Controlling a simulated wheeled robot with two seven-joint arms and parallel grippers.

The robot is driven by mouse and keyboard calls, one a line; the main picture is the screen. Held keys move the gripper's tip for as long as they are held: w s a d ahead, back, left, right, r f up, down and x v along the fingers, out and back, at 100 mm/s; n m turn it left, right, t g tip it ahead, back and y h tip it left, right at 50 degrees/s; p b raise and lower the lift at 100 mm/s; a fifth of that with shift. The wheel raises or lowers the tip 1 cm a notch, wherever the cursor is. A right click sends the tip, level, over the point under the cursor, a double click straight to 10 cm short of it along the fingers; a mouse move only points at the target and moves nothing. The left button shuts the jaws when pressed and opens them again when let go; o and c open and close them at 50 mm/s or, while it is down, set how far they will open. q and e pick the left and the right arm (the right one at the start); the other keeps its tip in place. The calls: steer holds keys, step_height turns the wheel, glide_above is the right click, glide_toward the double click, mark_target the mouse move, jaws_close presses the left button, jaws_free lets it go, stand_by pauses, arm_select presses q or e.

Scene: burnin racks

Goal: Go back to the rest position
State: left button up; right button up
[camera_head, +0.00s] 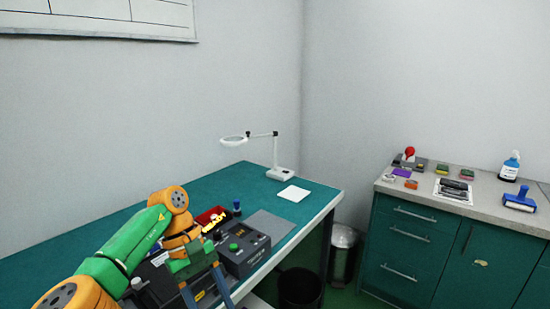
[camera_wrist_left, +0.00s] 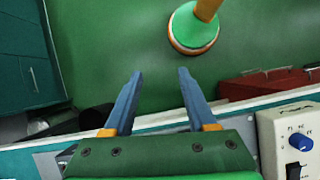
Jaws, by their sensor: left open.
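My left arm comes in from the left in the head view, over the green-topped bench (camera_head: 100,228). My left gripper (camera_head: 205,292) points down near the bench's front edge, in front of a dark instrument box with a green button (camera_head: 243,252). In the left wrist view the two blue fingers of the left gripper (camera_wrist_left: 160,73) stand apart with nothing between them. Green floor (camera_wrist_left: 125,35) shows beyond the fingertips. My right gripper is in neither view.
A magnifier lamp (camera_head: 279,172) and a white pad (camera_head: 294,193) stand at the bench's far end. Bins (camera_head: 344,240) stand on the floor beside it. A cabinet (camera_head: 405,240) with small items is at right. The wrist view shows a light box with a blue knob (camera_wrist_left: 300,142).

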arm_select(q)
steer(key=w+d+f+n+t+h, duration=0.35)
steer(key=d+f+n+h, duration=0.3)
steer(key=n, duration=0.35)
steer(key=w+d+f+n+t+h, duration=0.2)
steer(key=d+f+n+t+h, duration=0.35)
steer(key=n, duration=0.45)
steer(key=a+f+n+t+y, duration=0.3)
steer(key=f+n, duration=0.4)
steer(key=n, duration=0.2)
steer(key=a+f+n+t+y, duration=0.2)
steer(key=f+n+y, duration=0.2)
steer(key=f+n, duration=0.45)
steer(key=s+a+f+n+g+y, duration=0.2)
steer(key=s+a+f+n+y, duration=0.3)
steer(key=s+a+f+n, duration=0.45)
steer(key=s+a+f+n+g+y, duration=0.1)
steer(key=s+a+f+n+g, duration=0.1)
steer(key=s, duration=0.7)
steer(key=s+a+f+n+g+y, duration=0.1)
steer(key=s+f+n+g, duration=0.2)
steer(key=s, duration=0.7)
steer(key=s+a+f+n+g+y, duration=0.2)
steer(key=s+f+n, duration=0.3)
steer(key=s+n, duration=0.4)
steer(key=shift+s+a+f+g, duration=0.2)
steer(key=shift+s+a+g, duration=0.1)
steer(key=shift+s, duration=0.1)
